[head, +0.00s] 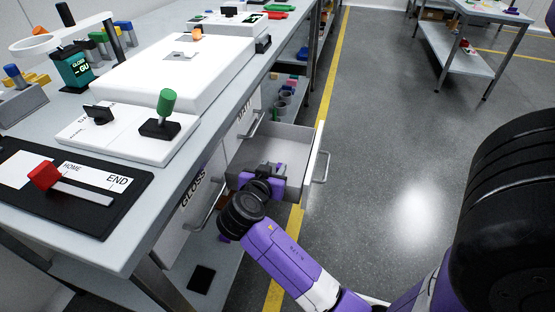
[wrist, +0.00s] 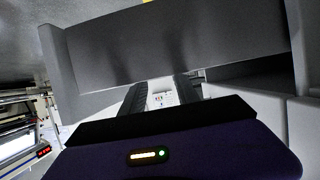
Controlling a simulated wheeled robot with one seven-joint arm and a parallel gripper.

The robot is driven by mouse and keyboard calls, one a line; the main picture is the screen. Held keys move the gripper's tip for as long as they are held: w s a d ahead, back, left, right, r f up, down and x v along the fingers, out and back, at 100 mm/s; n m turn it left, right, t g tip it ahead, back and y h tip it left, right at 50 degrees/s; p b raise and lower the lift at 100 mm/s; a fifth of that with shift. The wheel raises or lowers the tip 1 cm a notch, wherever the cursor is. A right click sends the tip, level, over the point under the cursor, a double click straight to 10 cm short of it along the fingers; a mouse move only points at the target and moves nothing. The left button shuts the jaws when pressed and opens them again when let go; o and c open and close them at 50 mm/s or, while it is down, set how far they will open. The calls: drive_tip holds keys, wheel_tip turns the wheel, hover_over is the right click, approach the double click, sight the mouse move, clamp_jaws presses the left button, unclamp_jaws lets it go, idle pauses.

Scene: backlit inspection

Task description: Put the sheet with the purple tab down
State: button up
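My gripper (head: 270,168) reaches into the open drawer (head: 302,131) below the bench, close to the drawer's near side. In the wrist view its two dark fingers (wrist: 161,94) stand apart. A pale patch with small red and dark marks (wrist: 163,98) shows between them; I cannot tell whether it is a sheet or how far beyond the fingers it lies. I cannot make out a sheet with a purple tab in either view. Purple near the gripper in the head view looks like my own gripper body. The arm hides part of the drawer.
The drawer's front (head: 316,165) and handle (head: 322,167) stick out into the aisle. A cabinet door marked GLOSS (head: 196,186) is beside it. On the bench are a green-knobbed lever (head: 167,101), a red-handled slider (head: 44,175) and a white box (head: 215,70).

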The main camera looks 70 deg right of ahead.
drive_tip(key=v, duration=0.6)
drive_tip(key=shift+p, duration=0.45)
drive_tip(key=shift+r, duration=0.15)
